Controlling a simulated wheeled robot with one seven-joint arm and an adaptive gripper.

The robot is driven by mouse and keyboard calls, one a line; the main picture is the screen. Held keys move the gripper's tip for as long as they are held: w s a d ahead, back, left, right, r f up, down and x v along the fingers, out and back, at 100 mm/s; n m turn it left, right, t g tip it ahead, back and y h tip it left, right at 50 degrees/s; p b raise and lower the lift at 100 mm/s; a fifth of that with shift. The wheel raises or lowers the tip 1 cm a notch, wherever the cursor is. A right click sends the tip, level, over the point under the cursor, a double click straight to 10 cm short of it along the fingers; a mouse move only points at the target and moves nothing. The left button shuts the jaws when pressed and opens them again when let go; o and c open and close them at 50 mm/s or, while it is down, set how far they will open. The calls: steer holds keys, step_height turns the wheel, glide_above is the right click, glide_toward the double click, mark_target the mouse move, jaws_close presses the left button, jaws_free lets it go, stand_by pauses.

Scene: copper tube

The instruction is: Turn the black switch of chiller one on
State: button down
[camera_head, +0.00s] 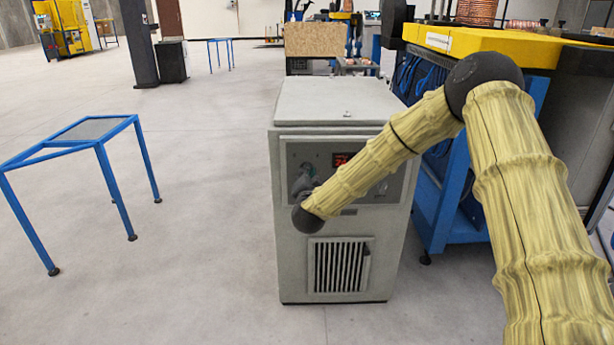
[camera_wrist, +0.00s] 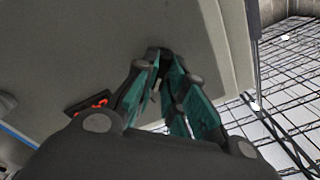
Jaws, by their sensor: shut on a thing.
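The chiller (camera_head: 340,222) is a light grey cabinet with a control panel, a red lit display (camera_head: 342,160) and a vent grille below. My gripper (camera_head: 307,174) is at the left part of its panel, with my forearm coming in from the right. In the wrist view, the teal-padded fingers of my gripper (camera_wrist: 164,62) converge at the panel face (camera_wrist: 100,45), shut on what appears to be the black switch. The switch is mostly hidden by the fingers, and its turned position cannot be read. The red display also shows in the wrist view (camera_wrist: 97,102), at the left.
A blue-framed machine with a yellow top (camera_head: 480,42) stands close on the chiller's right. A low blue table (camera_head: 92,128) stands at the left. The grey floor (camera_head: 215,200) between the table and the chiller is clear. A dark column (camera_head: 139,42) stands farther back.

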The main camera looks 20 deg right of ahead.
steer(key=shift+d, duration=0.1)
stand_by(0.4)
steer(key=c, duration=1.5)
jaws_free()
steer(key=v, duration=1.2)
